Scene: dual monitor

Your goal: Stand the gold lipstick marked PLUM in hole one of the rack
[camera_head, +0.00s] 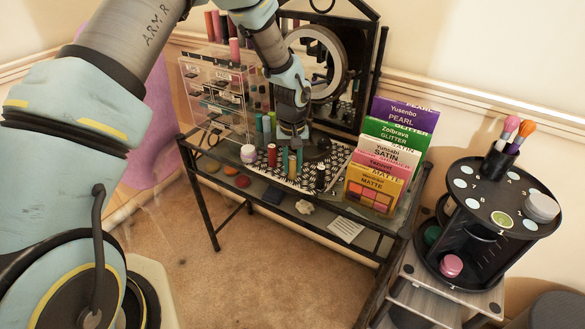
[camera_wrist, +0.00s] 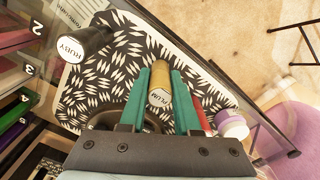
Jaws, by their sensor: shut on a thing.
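My gripper (camera_head: 292,158) is over the patterned mat on the glass table. In the wrist view its two teal fingers (camera_wrist: 161,95) are shut on a gold lipstick (camera_wrist: 160,80), one on each side. The lipstick's round pale end faces the camera, and its small lettering appears to read PLUM. In the head view the gold lipstick (camera_head: 292,168) shows low between the fingers. I cannot tell whether its base touches the mat. A round black rack (camera_head: 480,200) with marked pale circles on top stands at the right, apart from my gripper. A mark like 1 shows near its front edge.
A black lipstick marked RUBY (camera_wrist: 92,42), a red lipstick (camera_head: 272,156) and a pale jar (camera_head: 248,154) stand near my gripper. Upright palettes (camera_head: 385,160) stand between it and the rack. A ring-light mirror (camera_head: 318,58) and clear drawers (camera_head: 215,90) are behind.

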